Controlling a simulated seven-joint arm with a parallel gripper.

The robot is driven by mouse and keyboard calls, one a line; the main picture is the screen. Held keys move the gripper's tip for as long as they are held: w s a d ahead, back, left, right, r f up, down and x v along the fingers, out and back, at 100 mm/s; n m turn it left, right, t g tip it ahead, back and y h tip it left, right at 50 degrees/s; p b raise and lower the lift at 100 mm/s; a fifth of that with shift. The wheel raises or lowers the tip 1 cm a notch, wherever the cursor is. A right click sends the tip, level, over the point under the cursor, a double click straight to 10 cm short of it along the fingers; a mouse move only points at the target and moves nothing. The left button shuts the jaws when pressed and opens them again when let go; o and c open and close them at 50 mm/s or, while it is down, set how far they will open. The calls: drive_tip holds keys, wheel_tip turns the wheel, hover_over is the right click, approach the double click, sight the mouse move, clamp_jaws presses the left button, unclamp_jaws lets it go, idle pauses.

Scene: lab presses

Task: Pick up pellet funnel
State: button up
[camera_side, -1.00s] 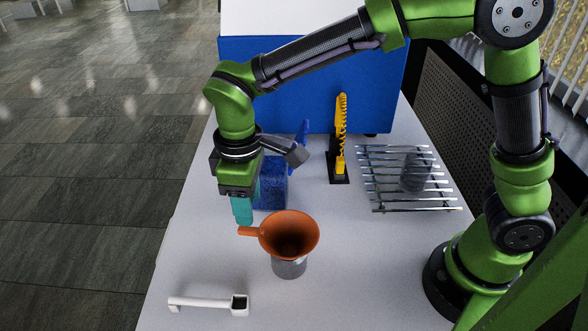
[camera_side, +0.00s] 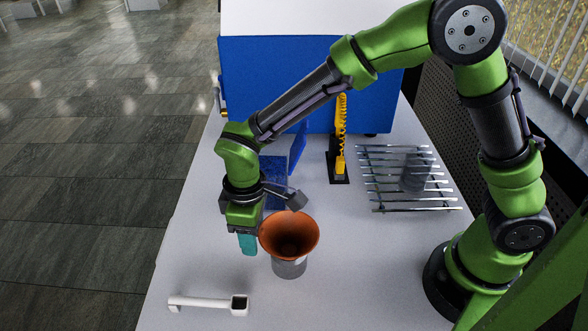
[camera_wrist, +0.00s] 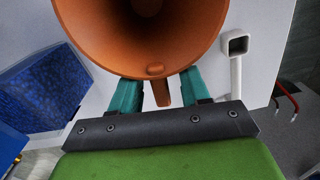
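The orange pellet funnel (camera_side: 290,227) sits upright in the mouth of a grey cylindrical container (camera_side: 289,268) on the table. In the wrist view the funnel (camera_wrist: 185,45) fills the upper middle, its short handle (camera_wrist: 161,93) pointing toward me. My gripper (camera_side: 248,244) is low at the left of the funnel and covers the handle in the side view. Its teal fingers (camera_wrist: 158,91) are open, one on each side of the handle, with a visible gap on both sides. Nothing is held.
A white long-handled scoop (camera_side: 210,303) lies at the front left. The front right table is clear.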

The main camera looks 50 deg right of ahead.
clamp_jaws()
drive_tip(key=shift+r, duration=0.1)
drive_tip(key=shift+r, duration=0.4)
drive_tip(key=r, duration=0.3)
drive_tip(key=shift+s+d, duration=0.3)
drive_tip(key=s+d+r, duration=0.1)
drive_tip(key=s+d, duration=0.7)
drive_tip(key=s, duration=0.4)
drive_tip(key=shift+s+d, duration=0.25)
drive_tip(key=shift+s, duration=0.05)
